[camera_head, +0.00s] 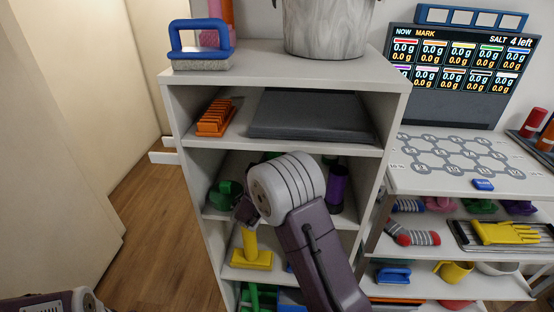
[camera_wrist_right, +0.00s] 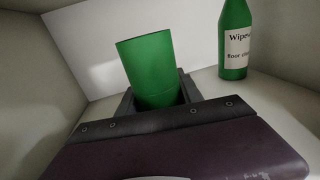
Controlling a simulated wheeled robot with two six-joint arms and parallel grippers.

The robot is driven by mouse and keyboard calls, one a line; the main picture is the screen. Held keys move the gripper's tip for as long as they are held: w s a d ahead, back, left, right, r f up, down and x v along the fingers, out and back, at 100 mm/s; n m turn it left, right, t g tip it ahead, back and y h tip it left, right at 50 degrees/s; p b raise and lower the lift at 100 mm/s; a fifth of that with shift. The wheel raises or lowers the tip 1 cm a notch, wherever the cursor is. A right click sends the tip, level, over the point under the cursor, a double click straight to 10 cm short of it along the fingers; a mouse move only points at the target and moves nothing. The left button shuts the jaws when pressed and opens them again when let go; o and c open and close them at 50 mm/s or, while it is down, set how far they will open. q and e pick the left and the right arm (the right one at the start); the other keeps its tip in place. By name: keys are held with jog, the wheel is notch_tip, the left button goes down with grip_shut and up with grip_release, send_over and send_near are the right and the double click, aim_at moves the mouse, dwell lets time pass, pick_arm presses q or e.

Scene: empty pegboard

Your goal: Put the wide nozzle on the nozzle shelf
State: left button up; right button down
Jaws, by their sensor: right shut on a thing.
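My right gripper (camera_head: 245,210) reaches into the middle compartment of the white shelf unit (camera_head: 187,120). A yellow piece with a wide flat foot and upright tube (camera_head: 250,258) stands on the shelf below. Which piece is the wide nozzle is not clear. My left gripper is out of view.
A green labelled bottle (camera_wrist_right: 235,40) stands right of the held piece. A purple cylinder (camera_head: 338,190) stands at the right of the middle compartment. An orange rack (camera_head: 214,118) and a dark slab (camera_head: 312,115) lie above. My right arm hides part of the shelves.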

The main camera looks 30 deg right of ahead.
jog(key=shift+f, duration=0.2)
jog(key=c, duration=0.8)
grip_release()
jog(key=shift+r, duration=0.15)
jog(key=shift+a+r, duration=0.1)
jog(key=shift+r, duration=0.1)
jog(key=v, duration=1.2)
jog(key=shift+f+p, duration=0.1)
jog(key=shift+p, duration=0.25)
